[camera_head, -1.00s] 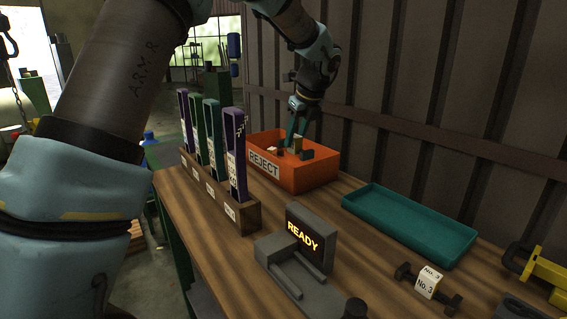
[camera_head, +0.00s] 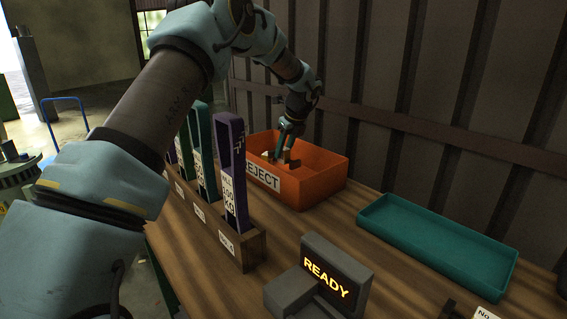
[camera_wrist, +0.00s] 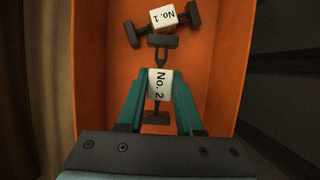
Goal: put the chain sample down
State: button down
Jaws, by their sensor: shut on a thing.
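My gripper (camera_wrist: 159,100) is shut on the chain sample labelled No. 2 (camera_wrist: 158,83), a dark link piece with a white tag between the teal fingers. It is inside the orange REJECT bin (camera_wrist: 90,55), low over the floor; I cannot tell whether the sample touches it. Another chain sample, labelled No. 1 (camera_wrist: 163,17), lies in the bin just beyond, close to the held one's end. In the head view my gripper (camera_head: 284,146) reaches down into the orange bin (camera_head: 310,188), and its fingers partly hide the samples.
A rack (camera_head: 248,246) of tall purple and green tagged pieces stands left of the bin. An empty teal tray (camera_head: 440,232) lies to the right. A grey device with a READY display (camera_head: 328,277) is at the front. A ribbed wall (camera_head: 420,90) rises behind the bin.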

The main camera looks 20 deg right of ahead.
aim_at(284, 162)
jog(key=shift+f+p, duration=0.35)
jog(key=shift+f, duration=1.85)
jog(key=shift+f, duration=0.1)
jog(key=c, duration=0.6)
grip_release()
jog(key=shift+o, duration=0.2)
jog(key=b+v, duration=0.1)
jog(key=v, duration=1.1)
jog(key=shift+s+b, duration=0.1)
jog(key=shift+b, duration=0.3)
